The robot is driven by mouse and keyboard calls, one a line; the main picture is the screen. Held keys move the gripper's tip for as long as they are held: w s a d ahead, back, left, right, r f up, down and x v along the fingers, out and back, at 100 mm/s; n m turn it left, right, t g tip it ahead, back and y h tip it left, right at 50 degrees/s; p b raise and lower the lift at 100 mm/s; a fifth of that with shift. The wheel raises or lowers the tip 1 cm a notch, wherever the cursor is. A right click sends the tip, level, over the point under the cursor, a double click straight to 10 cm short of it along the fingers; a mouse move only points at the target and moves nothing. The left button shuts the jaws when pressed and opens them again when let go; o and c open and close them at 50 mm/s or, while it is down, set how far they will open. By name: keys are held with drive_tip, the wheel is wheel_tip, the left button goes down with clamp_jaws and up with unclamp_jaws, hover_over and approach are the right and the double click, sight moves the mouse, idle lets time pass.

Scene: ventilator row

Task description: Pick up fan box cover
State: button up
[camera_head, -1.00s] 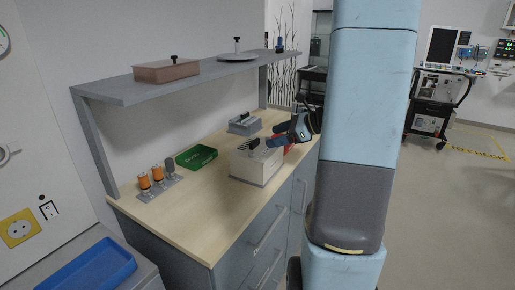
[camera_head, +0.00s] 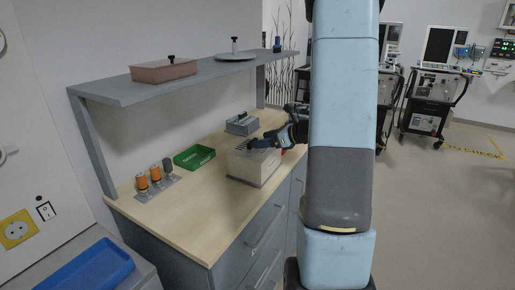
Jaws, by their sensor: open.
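A cream-white box (camera_head: 252,171) stands on the wooden worktop and looks like the fan box. Its cover (camera_head: 240,151) is the slatted light top with dark slots. My gripper (camera_head: 255,145) is open at the right part of this cover, close above or touching it; I cannot tell which. The cover's dark handle cannot be told apart from my dark fingers. My arm comes in from the right and hides what lies behind it.
A grey box (camera_head: 241,125) stands behind the white box. A shelf (camera_head: 193,80) overhangs the back, carrying a pinkish box (camera_head: 164,70) and a grey round lid (camera_head: 234,57). The front-left worktop is clear.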

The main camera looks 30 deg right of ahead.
sight(252, 140)
drive_tip(key=shift+x, duration=2.6)
drive_tip(key=shift+w+d+r, duration=0.1)
drive_tip(key=shift+r, duration=0.05)
drive_tip(key=shift+c, duration=0.2)
drive_tip(key=c, duration=0.8)
drive_tip(key=shift+r, duration=0.15)
